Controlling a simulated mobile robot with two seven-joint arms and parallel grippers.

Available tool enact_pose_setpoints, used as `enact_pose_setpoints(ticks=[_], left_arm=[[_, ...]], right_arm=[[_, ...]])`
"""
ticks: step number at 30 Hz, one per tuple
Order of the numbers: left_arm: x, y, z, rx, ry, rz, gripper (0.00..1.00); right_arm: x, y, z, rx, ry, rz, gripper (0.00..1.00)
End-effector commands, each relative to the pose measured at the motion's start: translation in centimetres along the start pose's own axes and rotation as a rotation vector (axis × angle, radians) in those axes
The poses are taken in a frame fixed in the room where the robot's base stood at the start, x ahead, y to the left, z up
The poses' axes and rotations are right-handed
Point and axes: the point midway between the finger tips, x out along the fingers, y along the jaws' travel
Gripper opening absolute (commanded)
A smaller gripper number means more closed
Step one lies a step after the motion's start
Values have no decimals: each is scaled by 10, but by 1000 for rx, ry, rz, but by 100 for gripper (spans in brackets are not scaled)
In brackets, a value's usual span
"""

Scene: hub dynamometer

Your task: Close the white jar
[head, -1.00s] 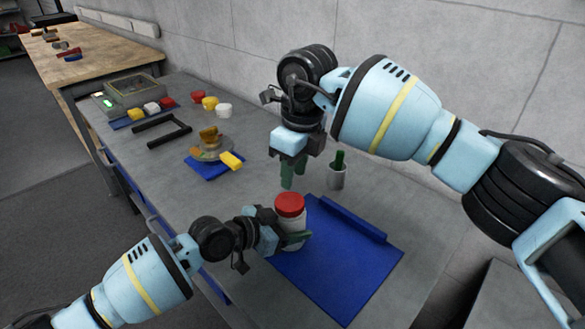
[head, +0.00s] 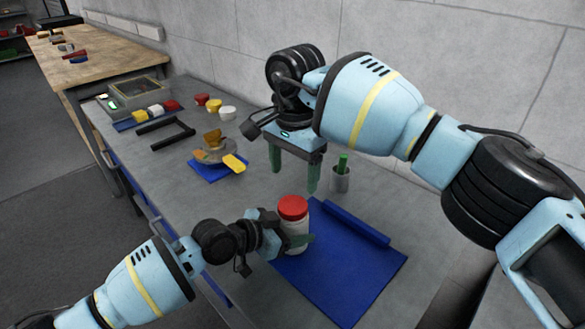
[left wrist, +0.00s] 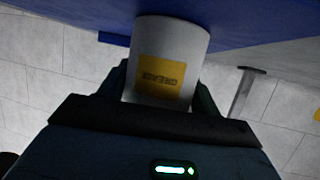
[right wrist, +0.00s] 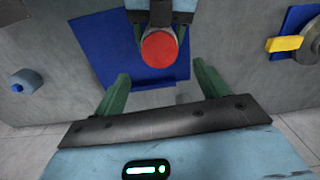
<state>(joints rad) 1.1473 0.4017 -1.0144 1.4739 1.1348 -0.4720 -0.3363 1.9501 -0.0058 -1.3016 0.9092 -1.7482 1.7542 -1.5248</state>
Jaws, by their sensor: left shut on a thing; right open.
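The left wrist view shows the jar (left wrist: 170,45) with a yellow label. My left gripper (head: 285,238) is shut on the jar's body from the left. My right gripper (head: 294,175) is open and empty, pointing down above and slightly behind the jar. In the right wrist view, the red lid (right wrist: 159,50) lies just beyond the open fingers (right wrist: 160,72), roughly centred between them.
A small grey cup (head: 340,181) with a green item stands behind the mat, close to my right gripper. Further left are a round dish on a blue pad (head: 215,171), a black handle-like frame (head: 165,133) and several small coloured caps (head: 213,105).

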Motion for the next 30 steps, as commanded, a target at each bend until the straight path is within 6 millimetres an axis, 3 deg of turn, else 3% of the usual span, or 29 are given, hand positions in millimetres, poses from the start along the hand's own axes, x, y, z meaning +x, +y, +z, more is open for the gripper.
enact_pose_setpoints(ticks=[10, 23, 30], left_arm=[[0, 0, -1, 0, 2, 0, 0], [0, 0, -1, 0, 2, 0, 0], [0, 0, -1, 0, 2, 0, 0]], right_arm=[[-1, -2, 1, -306, 0, 22, 74], [0, -2, 1, -330, -1, 23, 74], [20, -1, 1, -330, -3, 24, 74]])
